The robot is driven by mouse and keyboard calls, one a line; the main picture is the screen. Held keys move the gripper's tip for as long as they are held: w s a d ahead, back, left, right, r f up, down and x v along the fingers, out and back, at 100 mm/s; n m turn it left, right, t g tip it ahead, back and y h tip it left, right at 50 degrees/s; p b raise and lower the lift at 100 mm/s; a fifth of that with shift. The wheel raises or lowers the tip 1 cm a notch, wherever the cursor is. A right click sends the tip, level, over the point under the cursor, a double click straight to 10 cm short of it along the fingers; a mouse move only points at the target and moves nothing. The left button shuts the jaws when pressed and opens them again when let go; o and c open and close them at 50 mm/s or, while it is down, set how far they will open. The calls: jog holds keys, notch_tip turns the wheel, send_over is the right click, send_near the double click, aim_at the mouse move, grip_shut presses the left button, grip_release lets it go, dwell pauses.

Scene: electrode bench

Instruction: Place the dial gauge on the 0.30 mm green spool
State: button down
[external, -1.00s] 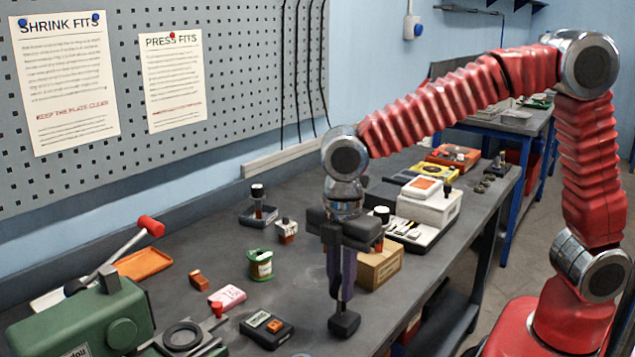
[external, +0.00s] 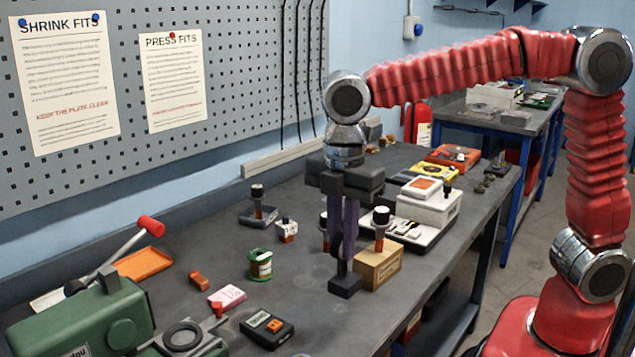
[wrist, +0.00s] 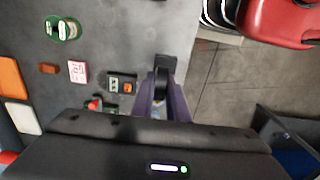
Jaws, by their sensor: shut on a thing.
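The green spool (external: 260,266) stands upright on the bench, left of my gripper; its size marking is too small to read. It also shows at the upper left of the wrist view (wrist: 62,28). My gripper (external: 344,255) points down, its purple fingers shut on a dark, blocky thing that I take to be the dial gauge (external: 345,286). Its dial face is not visible. In the wrist view the dark thing (wrist: 166,66) sits beyond the fingertips, well to the right of the spool. I cannot tell whether it clears the bench.
A black meter (external: 267,328), a pink-white box (external: 227,297) and a small orange-brown block (external: 199,280) lie near the spool. A green machine (external: 85,325) fills the front left. Bare bench lies between spool and gripper.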

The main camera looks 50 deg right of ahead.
jog(key=shift+w+d, duration=0.1)
jog(key=shift+w+d+f, duration=0.1)
jog(key=shift+d+f, duration=0.05)
jog(key=w+d+m, duration=0.3)
jog(key=w+m, duration=0.6)
jog(key=w, duration=1.4)
notch_tip(320, 180, up, 7)
jog(key=w+d+m, duration=0.1)
jog(key=m, duration=0.7)
jog(key=shift+w+d+f+m, duration=0.2)
jog(key=shift+w+m, duration=0.1)
jog(key=shift+w, duration=0.1)
jog(key=shift+m, duration=0.3)
